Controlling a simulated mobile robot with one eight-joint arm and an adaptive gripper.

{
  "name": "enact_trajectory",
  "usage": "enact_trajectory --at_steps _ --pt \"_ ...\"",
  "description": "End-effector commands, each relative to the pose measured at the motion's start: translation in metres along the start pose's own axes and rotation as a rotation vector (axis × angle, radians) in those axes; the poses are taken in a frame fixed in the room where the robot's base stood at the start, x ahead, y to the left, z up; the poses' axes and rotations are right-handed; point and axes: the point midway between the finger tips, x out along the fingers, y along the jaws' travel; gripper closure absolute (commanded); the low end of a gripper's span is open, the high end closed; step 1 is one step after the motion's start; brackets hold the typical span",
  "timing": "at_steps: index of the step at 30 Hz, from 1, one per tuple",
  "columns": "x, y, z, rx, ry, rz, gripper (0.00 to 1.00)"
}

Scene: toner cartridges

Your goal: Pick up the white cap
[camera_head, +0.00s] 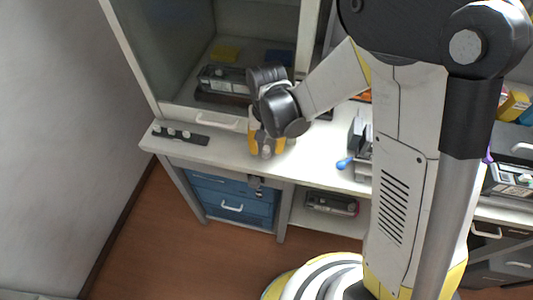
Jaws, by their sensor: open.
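My gripper (265,147) points down at the front of the white bench top, with its yellow fingers apart. A small pale grey-white rounded thing (266,154) shows between or just in front of the fingertips. It may be the white cap, but I cannot tell for sure, nor whether the fingers touch it. Several small white pieces (171,131) sit on a dark strip (181,135) at the left end of the bench, well to the left of my gripper. They are too small to identify.
The bench top (220,151) is clear between the strip and my gripper. Behind stands a cabinet with a dark cartridge (222,80) inside. A blue-ended object (344,163) lies to the right. Blue drawers (231,206) and a shelf with a cartridge (331,204) are below.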

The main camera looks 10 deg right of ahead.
Motion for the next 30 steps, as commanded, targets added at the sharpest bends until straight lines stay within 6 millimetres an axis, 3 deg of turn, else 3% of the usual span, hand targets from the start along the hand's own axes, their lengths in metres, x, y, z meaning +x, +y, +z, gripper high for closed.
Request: enact_trajectory --at_steps 8,12,24,30 --pt "0.006 0.000 0.000 0.000 0.000 0.000 0.58" --pt "0.006 0.000 0.000 0.000 0.000 0.000 0.96" --pt "0.004 0.000 0.001 0.000 0.000 0.000 0.97" --pt "-0.011 -0.001 0.004 0.000 0.000 0.000 0.97"
